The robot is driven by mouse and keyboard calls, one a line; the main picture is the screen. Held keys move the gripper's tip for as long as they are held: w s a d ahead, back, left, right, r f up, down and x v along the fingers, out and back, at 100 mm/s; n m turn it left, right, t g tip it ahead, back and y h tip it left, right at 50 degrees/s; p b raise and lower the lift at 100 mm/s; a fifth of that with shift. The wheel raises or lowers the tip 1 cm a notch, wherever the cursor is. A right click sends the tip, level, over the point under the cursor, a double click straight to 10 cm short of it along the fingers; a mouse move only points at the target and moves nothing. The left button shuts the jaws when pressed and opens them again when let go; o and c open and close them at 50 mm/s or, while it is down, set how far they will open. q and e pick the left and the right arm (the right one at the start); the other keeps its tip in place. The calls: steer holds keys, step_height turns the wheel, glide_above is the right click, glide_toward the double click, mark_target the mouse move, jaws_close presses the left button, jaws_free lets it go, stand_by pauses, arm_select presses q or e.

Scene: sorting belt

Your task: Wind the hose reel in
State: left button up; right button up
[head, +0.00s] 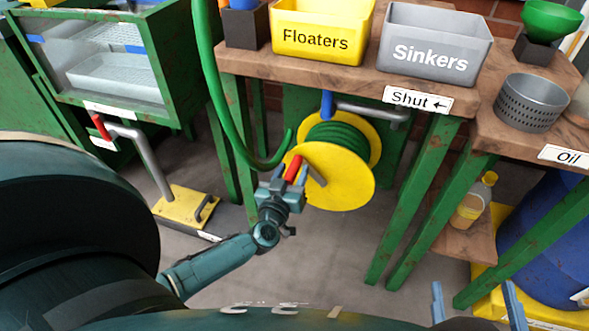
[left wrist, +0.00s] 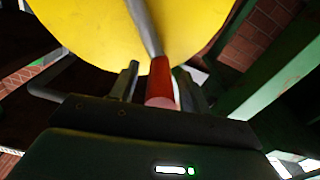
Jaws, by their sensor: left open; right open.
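The hose reel has yellow discs (head: 345,187) with green hose (head: 338,136) wound between them, under the wooden bench. A grey crank arm (left wrist: 146,27) crosses its front disc and ends in a red handle (head: 293,167). My left gripper (head: 290,179) is at the handle with its jaws open. In the left wrist view the red handle (left wrist: 161,83) stands between the two fingers, with a gap visible beside it. A loose length of green hose (head: 212,85) hangs down left of the reel. My right gripper (head: 474,292) is open and empty at the lower right.
The bench (head: 350,78) carries a yellow "Floaters" bin (head: 320,38) and a grey "Sinkers" bin (head: 432,45). Green bench legs (head: 412,205) stand right of the reel. A yellow pedal base (head: 184,206) is on the floor at left. A blue drum (head: 545,250) stands at right.

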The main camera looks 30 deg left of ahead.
arm_select(q)
steer(key=shift+c, duration=0.5)
jaws_close()
